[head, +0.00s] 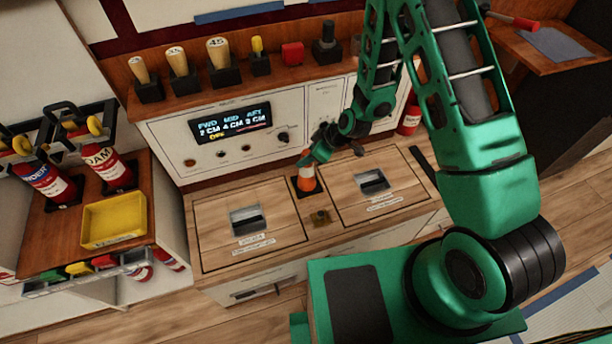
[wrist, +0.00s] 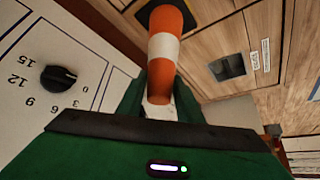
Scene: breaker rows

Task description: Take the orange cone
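The orange cone (head: 306,180) has white bands and stands upright on a dark square in the counter top, between two hatch panels. In the wrist view the cone (wrist: 165,50) runs up from between my green fingers. My gripper (head: 312,158) is at the cone's upper end. The cone's very tip is hidden behind the gripper's dark front edge.
A control panel with a display (head: 230,123) and knobs rises behind the counter. In the wrist view a black knob (wrist: 58,78) is at the left. Wooden-handled tools (head: 218,62) stand on the shelf above. A yellow tray (head: 114,221) and red extinguishers (head: 106,165) are at left.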

